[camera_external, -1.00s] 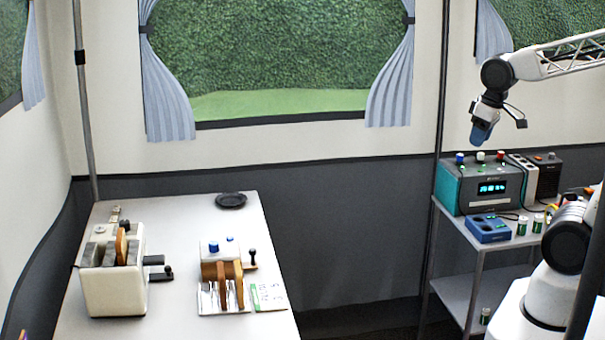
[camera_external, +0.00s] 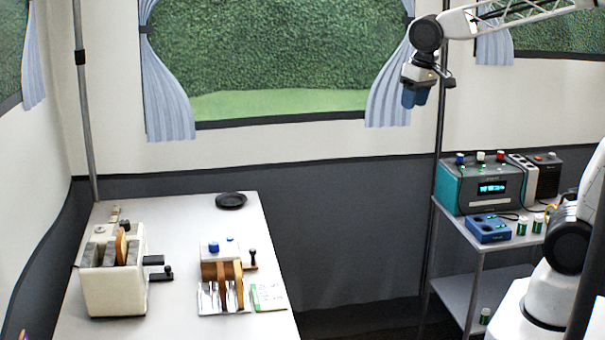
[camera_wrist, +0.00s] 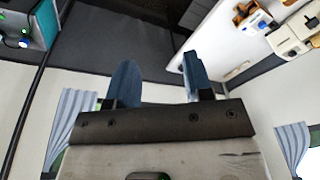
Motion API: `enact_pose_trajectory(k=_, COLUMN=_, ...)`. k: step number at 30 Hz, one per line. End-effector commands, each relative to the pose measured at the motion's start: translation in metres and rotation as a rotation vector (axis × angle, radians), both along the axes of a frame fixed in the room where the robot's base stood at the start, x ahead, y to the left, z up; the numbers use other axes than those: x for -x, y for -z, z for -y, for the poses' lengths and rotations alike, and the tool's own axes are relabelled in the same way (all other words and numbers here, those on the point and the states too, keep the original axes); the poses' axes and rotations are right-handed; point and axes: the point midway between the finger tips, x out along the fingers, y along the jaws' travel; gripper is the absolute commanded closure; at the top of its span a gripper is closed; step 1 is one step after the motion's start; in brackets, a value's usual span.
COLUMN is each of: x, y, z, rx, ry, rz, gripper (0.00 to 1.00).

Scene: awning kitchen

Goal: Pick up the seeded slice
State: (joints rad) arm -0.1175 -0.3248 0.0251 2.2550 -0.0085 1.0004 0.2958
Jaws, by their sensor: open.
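My gripper (camera_external: 415,98) hangs high in the air in front of the right window curtain, well to the right of the white table (camera_external: 185,225). In the wrist view its two blue fingers (camera_wrist: 160,80) are apart with nothing between them. One brown slice (camera_external: 121,246) stands upright in a slot of the white toaster (camera_external: 115,292) at the table's left. More brown slices (camera_external: 238,283) stand upright in a rack (camera_external: 208,303) near the table's front right. I cannot tell from these views which slice is seeded.
A dark round plate (camera_external: 231,200) lies at the table's back edge. A green-and-white card (camera_external: 268,297) lies beside the rack. At right, a metal shelf holds a teal device (camera_external: 480,186) and a blue block (camera_external: 488,229). The table's middle is clear.

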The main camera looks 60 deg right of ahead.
Motion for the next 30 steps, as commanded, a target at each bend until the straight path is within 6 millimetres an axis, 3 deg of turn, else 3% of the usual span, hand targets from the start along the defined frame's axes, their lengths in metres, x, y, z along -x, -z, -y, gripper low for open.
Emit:
enact_pose_trajectory(k=12, x=-0.096, y=-0.020, z=-0.052, rx=-0.023, ry=0.079, rz=-0.029, gripper=0.53)
enact_pose_trajectory(k=30, x=-0.223, y=-0.021, z=-0.147, rx=-0.045, ry=0.196, rz=-0.071, gripper=0.53)
